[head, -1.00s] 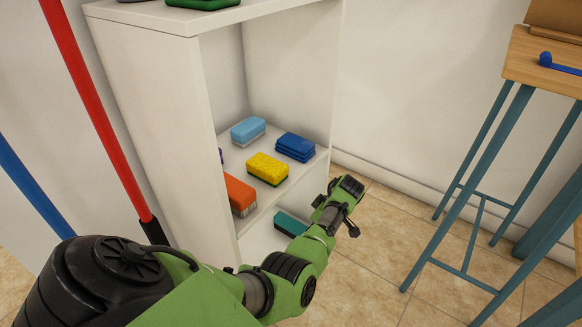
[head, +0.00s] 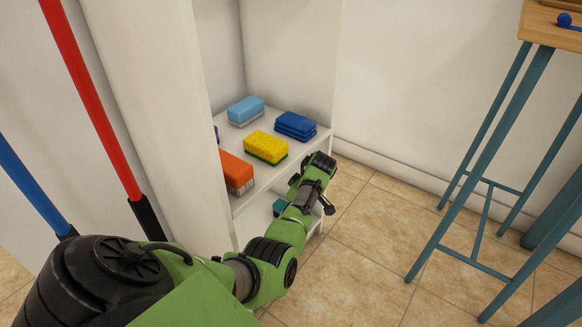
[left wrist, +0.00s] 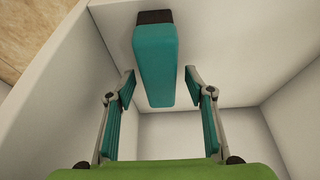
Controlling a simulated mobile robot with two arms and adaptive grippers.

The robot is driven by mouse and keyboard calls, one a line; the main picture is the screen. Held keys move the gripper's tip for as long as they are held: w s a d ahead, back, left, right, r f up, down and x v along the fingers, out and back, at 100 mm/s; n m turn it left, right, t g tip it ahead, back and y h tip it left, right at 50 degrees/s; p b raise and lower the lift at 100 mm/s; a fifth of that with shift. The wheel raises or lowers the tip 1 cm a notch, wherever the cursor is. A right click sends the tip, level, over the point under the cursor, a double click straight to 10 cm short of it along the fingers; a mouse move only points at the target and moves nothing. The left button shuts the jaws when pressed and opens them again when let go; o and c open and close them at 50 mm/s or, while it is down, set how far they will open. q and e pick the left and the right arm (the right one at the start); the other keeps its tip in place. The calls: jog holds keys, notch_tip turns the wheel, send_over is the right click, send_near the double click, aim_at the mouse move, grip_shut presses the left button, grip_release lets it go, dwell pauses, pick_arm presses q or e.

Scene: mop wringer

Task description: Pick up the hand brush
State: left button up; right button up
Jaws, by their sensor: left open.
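A teal block-shaped thing with a dark brown end, which looks like the hand brush (left wrist: 155,65), lies in the lower compartment of the white shelf. In the head view only a small teal part of it (head: 280,207) shows past my left arm. My left gripper (left wrist: 160,87) is open, with one finger on each side of the teal body in the left wrist view. A gap shows on both sides. I cannot tell how far the fingers reach along it. My right gripper is not in view.
The white shelf's middle board (head: 245,197) is above the lower compartment. It carries a yellow sponge (head: 265,147), an orange brush (head: 236,172), a light blue block (head: 246,111) and blue cloths (head: 295,126). A blue-legged table (head: 545,40) stands right; floor between is clear.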

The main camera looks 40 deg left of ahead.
pick_arm(q)
jog(key=shift+f, duration=0.25)
dwell(0.6)
jog(key=c, duration=1.3)
